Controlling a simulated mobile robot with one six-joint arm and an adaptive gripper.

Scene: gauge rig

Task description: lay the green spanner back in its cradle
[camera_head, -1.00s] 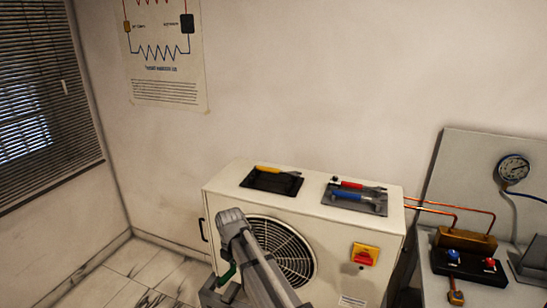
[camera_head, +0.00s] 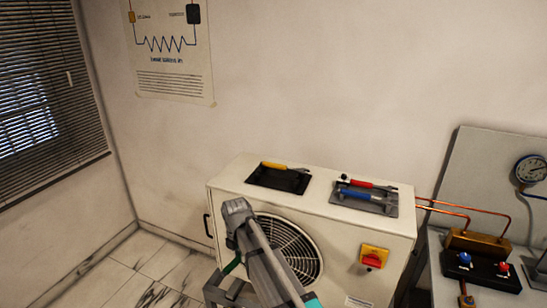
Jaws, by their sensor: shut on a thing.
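A dark green piece, which looks like the green spanner (camera_head: 232,266), shows just left of my arm's grey link, low in front of the white cabinet. My gripper (camera_head: 225,287) is at the grey parts below it, shut on the spanner; my arm hides much of it and the fingertips are not clear. On the cabinet top, a black tray (camera_head: 283,182) holds a yellow-handled tool (camera_head: 273,166) along its back edge. A grey tray (camera_head: 388,209) to its right holds a red-handled tool (camera_head: 360,183) and a blue-handled tool (camera_head: 357,195). I cannot tell which holds the green spanner's cradle.
The white cabinet (camera_head: 335,228) has a round fan grille (camera_head: 298,248) and a red-and-yellow switch (camera_head: 373,257). Copper pipes (camera_head: 448,209) run right to a bench with a gauge (camera_head: 531,170) and valve block (camera_head: 482,268). The cabinet top between the trays is clear.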

